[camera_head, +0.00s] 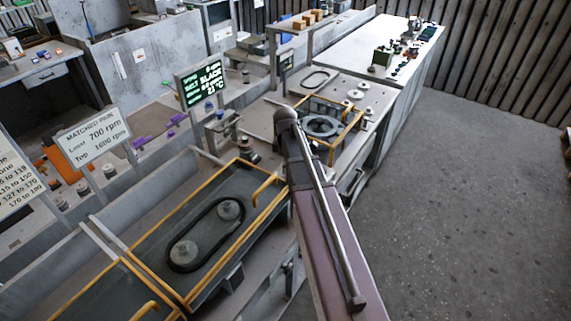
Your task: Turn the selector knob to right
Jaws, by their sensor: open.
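I cannot single out the selector knob for certain. A dark knob-like fitting (248,149) stands on the bench beside the belt guard, and smaller knob-like fittings (108,170) stand along the ledge at left. Their pointing directions are too small to read. What looks like my own arm, a long purple and grey link, runs from the bottom edge up to the middle and covers part of the bench. My gripper does not show in this view.
A yellow-framed belt guard (262,205) covers two pulleys and a black belt. Another yellow frame (357,128) surrounds a round opening. A lit display (203,80) and a "MATCHED PAIR" sign (93,136) stand over the bench. The concrete floor (470,200) at right is clear.

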